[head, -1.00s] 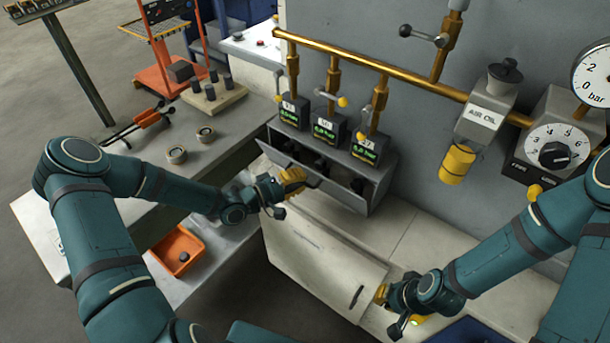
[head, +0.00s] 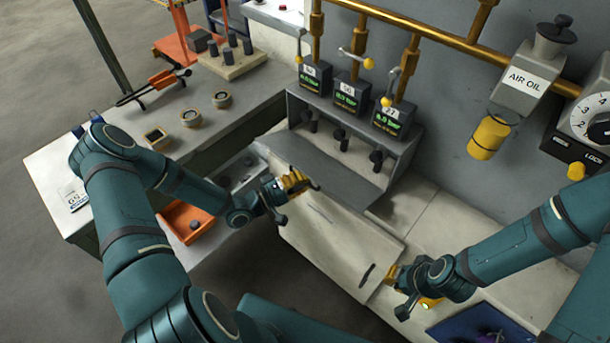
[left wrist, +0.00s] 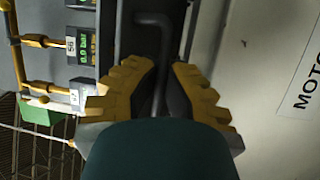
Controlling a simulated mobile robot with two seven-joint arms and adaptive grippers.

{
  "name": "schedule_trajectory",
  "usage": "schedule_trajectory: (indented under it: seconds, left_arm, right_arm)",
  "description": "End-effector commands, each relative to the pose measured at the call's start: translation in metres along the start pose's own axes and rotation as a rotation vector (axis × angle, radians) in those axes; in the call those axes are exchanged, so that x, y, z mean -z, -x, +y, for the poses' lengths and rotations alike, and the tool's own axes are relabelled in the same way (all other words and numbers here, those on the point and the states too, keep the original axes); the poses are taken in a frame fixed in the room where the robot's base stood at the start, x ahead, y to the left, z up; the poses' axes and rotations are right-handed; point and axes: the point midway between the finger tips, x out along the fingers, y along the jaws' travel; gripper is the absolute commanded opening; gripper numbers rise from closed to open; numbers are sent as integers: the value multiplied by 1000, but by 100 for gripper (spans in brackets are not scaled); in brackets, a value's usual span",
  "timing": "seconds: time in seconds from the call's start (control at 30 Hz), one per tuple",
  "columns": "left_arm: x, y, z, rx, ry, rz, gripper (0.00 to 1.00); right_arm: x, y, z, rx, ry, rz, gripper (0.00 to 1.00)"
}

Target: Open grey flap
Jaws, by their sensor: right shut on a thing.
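The grey flap (head: 325,168) is on the front of the grey valve box (head: 408,155). It is tilted down and outward, and several black knobs (head: 341,138) show in the box behind it. My left gripper (head: 296,184) is at the flap's front edge. In the left wrist view the flap's bar handle (left wrist: 158,70) runs between its close-set yellow fingers (left wrist: 163,75), which look shut on it. My right gripper (head: 393,277) is low at the right edge of the cream panel (head: 335,235). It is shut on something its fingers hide.
Gauges and brass pipes (head: 440,38) stand above the box, with an air oil unit (head: 520,78) to the right. A bench (head: 130,130) with rings and tongs and an orange bin (head: 190,222) are on the left. A purple-blue tray (head: 490,325) is at lower right.

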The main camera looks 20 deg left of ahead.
Motion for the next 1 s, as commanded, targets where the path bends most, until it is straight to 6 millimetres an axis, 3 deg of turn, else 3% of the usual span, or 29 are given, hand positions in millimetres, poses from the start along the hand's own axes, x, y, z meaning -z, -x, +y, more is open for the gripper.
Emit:
schedule_trajectory:
  seconds: [0.7,0.73,0.8,1.0]
  left_arm:
    - [-3,2,-8,-66,-25,-4,0]
    - [-3,2,-8,-66,-25,-4,18]
    - [-3,2,-8,-66,-25,-4,39]
    - [-2,2,-8,-66,-26,-2,39]
  right_arm:
    - [0,-2,1,0,0,2,0]
    - [0,-2,1,0,0,2,0]
    - [0,-2,1,0,0,1,0]
    - [0,-2,1,0,0,1,0]
